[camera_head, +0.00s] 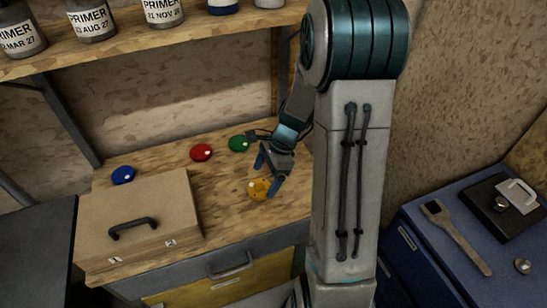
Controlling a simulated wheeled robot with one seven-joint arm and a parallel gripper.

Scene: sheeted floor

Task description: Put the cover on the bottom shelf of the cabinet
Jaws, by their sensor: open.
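A light brown box-like cover (140,205) with a black handle on its sloped front sits at the left of the wooden worktop (215,210); labels 1 and 2 show along its front edge. What is under it is hidden. My gripper (267,174) is open and points down, to the right of the cover and clear of it. It is over or beside a yellow disc (259,190); I cannot tell if they touch. Below the worktop is a cabinet with a grey front (229,262) and a yellow front (220,292); no bottom shelf can be made out.
Blue (123,175), red (201,152) and green (238,144) discs lie along the back of the worktop. An upper shelf (140,42) holds several jars. A blue cabinet (430,260) at right carries a brush-like tool (455,238) and a dark plate (505,207).

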